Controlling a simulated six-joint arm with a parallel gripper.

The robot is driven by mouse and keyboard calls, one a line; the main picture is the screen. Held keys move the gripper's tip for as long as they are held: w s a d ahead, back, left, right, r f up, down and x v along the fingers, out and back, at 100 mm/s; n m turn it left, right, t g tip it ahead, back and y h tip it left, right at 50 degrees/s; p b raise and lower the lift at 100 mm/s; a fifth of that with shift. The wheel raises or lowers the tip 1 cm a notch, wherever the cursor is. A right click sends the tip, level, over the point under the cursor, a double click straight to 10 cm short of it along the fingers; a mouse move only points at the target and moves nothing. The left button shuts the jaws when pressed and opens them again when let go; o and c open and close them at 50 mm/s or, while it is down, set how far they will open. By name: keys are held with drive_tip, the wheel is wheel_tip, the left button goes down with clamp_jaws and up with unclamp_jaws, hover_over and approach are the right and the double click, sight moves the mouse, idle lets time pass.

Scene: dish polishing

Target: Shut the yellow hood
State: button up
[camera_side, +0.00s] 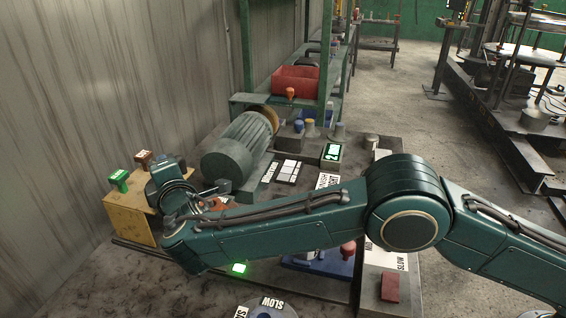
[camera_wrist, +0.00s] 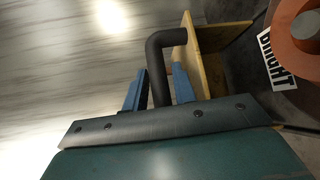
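The yellow hood (camera_side: 132,218) stands at the left end of the bench in the side view, left of the orange wheel, which is not under it. In the wrist view its yellow panel (camera_wrist: 212,72) carries a dark bent handle (camera_wrist: 157,62). My gripper (camera_wrist: 159,76) has its blue fingers on either side of this handle, with narrow gaps showing, so it looks open around it. In the side view my wrist is beside the hood, and the fingertips are hard to make out.
The orange wheel (camera_wrist: 303,38) and a "BRIGHT" label (camera_wrist: 276,62) are right of the hood. A green motor (camera_side: 238,150) stands behind my forearm. Green (camera_side: 118,179) and brown (camera_side: 143,158) pieces show at the hood. A red bin (camera_side: 296,80) is at the back.

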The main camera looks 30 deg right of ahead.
drive_tip(key=shift+c, duration=0.5)
clamp_jaws()
drive_tip(key=shift+s+d, duration=4.55)
drive_tip(key=shift+s, duration=0.05)
drive_tip(key=shift+o, duration=0.5)
unclamp_jaws()
drive_tip(key=s+r, duration=0.1)
drive_tip(key=s, duration=0.6)
drive_tip(key=shift+s, duration=0.2)
